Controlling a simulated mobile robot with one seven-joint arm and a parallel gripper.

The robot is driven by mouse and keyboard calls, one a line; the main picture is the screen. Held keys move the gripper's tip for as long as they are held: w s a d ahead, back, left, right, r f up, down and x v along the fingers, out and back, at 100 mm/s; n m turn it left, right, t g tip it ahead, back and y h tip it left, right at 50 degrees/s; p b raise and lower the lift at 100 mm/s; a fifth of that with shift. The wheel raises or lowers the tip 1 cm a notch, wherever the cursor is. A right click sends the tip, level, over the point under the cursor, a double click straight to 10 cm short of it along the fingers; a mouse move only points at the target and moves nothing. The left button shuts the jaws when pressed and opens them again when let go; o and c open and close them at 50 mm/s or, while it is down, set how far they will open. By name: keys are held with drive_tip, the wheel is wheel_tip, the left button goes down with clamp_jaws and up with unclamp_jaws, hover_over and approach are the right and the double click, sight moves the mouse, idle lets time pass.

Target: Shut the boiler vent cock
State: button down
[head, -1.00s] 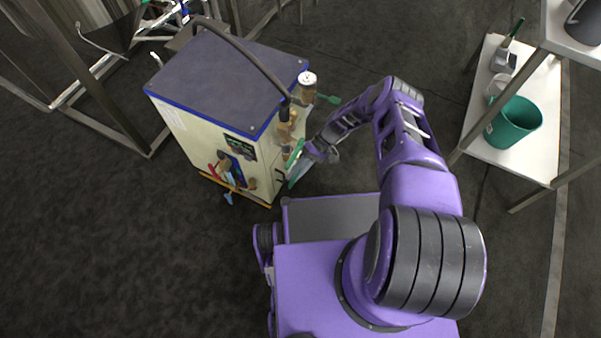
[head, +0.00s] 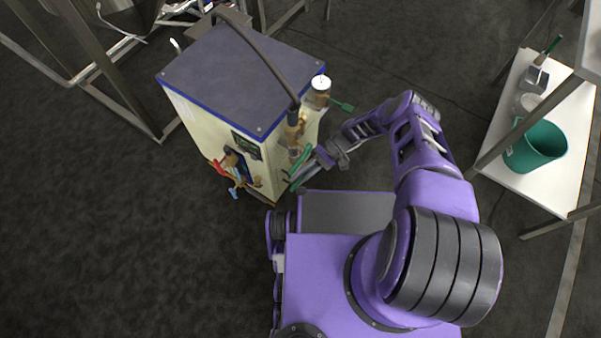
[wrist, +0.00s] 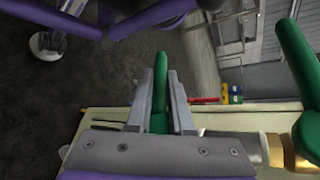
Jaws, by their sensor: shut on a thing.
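The boiler (head: 225,75) is a cream box with a dark top edged in blue, at the upper middle of the head view. My gripper (head: 297,180) is low at its right front corner. In the wrist view my gripper (wrist: 160,105) is shut on a green handle (wrist: 160,68), which sticks out between the fingers. A second green handle (wrist: 292,60), apart from the fingers, stands on the right near brass fittings (wrist: 275,148). A third green handle (head: 341,105) sits beside the white-capped fitting (head: 321,83). I cannot tell which handle is the vent cock.
A dark hose (head: 255,50) arches over the boiler top to a brass fitting (head: 294,130). Red and blue handles (head: 235,172) are on its front. A white shelf (head: 555,185) with a green bucket (head: 535,147) stands right. The floor at left is clear.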

drive_tip(key=shift+r+g+y, duration=0.25)
drive_tip(key=shift+g+y, duration=0.05)
idle(0.5)
drive_tip(key=c, duration=0.8)
unclamp_jaws()
drive_tip(key=shift+v, duration=3.75)
